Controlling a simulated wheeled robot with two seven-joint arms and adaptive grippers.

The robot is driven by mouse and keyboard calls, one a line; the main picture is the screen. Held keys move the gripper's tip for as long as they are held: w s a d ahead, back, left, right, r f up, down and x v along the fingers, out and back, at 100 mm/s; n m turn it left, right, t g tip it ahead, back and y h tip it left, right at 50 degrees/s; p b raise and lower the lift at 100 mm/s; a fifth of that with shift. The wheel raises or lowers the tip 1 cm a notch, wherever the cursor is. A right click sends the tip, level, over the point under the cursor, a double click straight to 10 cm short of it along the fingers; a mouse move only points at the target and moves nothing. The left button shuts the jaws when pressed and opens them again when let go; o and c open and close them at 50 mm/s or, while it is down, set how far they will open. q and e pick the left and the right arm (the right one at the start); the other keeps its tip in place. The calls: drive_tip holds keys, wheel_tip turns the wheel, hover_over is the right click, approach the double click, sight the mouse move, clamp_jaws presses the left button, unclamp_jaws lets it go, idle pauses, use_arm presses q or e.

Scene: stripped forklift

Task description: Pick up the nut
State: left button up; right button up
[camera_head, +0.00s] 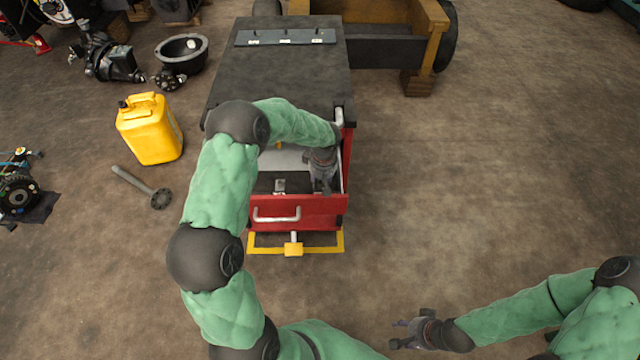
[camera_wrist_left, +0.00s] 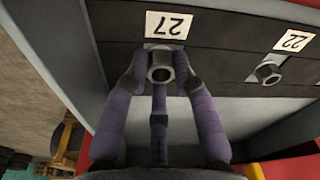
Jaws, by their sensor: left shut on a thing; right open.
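The nut (camera_wrist_left: 160,68) is a grey metal ring, seen in the left wrist view below the label 27 (camera_wrist_left: 168,25). My left gripper (camera_wrist_left: 161,75) is shut on it, with its purple-grey fingers around the nut at the dark strip. I cannot tell whether the nut is clear of the strip. In the head view, my left gripper (camera_head: 324,182) reaches down into the open red drawer (camera_head: 322,206), and the nut is too small to make out there. My right gripper (camera_head: 408,330) is open and empty above the floor at the lower right.
A second nut (camera_wrist_left: 268,72) sits by the label 22 (camera_wrist_left: 294,40). The drawer belongs to a cart with a dark top (camera_head: 280,75). A yellow canister (camera_head: 150,130) and a metal shaft (camera_head: 140,185) are on the floor at left. The floor right of the cart is clear.

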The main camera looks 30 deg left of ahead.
use_arm(q)
drive_tip(key=shift+s+f, duration=0.2)
drive_tip(key=shift+s, duration=0.05)
